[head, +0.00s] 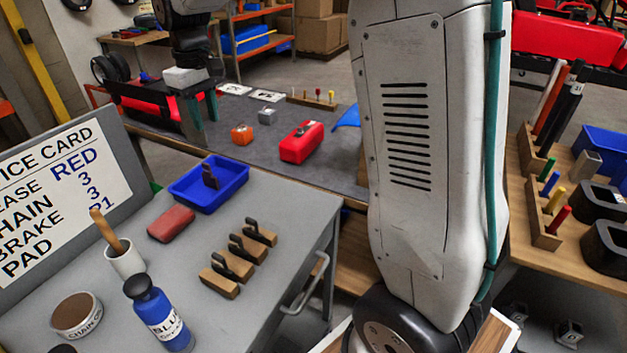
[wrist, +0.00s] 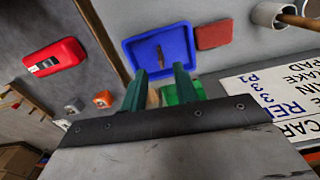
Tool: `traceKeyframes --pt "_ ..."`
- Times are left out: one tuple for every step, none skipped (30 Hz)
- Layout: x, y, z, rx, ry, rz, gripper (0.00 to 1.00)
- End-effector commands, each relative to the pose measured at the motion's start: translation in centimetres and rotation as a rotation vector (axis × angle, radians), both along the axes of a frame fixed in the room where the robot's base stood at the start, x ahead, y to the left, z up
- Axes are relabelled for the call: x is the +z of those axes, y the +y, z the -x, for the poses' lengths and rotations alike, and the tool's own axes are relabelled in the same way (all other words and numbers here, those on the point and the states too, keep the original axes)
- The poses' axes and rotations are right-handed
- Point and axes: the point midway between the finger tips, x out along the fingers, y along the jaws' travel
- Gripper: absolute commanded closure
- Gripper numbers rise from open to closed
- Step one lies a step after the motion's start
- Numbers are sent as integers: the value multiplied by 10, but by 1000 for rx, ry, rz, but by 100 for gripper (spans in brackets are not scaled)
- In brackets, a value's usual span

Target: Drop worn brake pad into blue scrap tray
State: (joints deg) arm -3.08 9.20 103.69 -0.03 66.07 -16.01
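The blue scrap tray (head: 236,185) sits on the grey bench at its far edge in the head view. It also shows in the wrist view (wrist: 131,46), ahead of my fingers. A dark brown worn pad (head: 209,177) is inside the tray, tilted or lying; it also shows in the wrist view (wrist: 159,54). My gripper (head: 206,134) is above and just beyond the tray, with its green fingers spread. In the wrist view my gripper (wrist: 160,70) has nothing between its fingertips.
A red block (head: 171,223) lies beside the tray. A cup (head: 125,261), a blue bottle (head: 158,314), a round tin (head: 77,314) and the service card (head: 60,190) are on the bench. A red toolbox (head: 301,142) is on the dark table behind. Grey bench right of the tray is clear.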

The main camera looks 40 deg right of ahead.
Motion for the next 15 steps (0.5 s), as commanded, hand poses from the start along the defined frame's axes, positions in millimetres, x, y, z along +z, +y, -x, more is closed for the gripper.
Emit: traceKeyframes --pt "12 -3 22 -18 -11 -1 70" --pt "17 -4 34 -29 -15 -1 70" --pt "23 -6 50 -45 -19 -2 70" --pt "27 -7 62 -56 -22 -2 70" --pt "30 -9 74 -67 -25 -2 70" --pt "34 -11 91 -84 -29 -3 70" --pt "37 -12 103 -95 -32 -3 70" --pt "39 -13 116 -106 -35 -4 70" --pt "41 -15 132 -123 -39 -4 70" --pt "42 -16 144 -133 -44 -5 70" --pt "42 -17 156 -145 -46 -6 70" --pt "43 -18 172 -161 -51 -7 70" --pt "43 -19 184 -172 -55 -7 70" --pt "42 -20 196 -184 -58 -7 70" --pt "40 -21 212 -199 -62 -9 70"
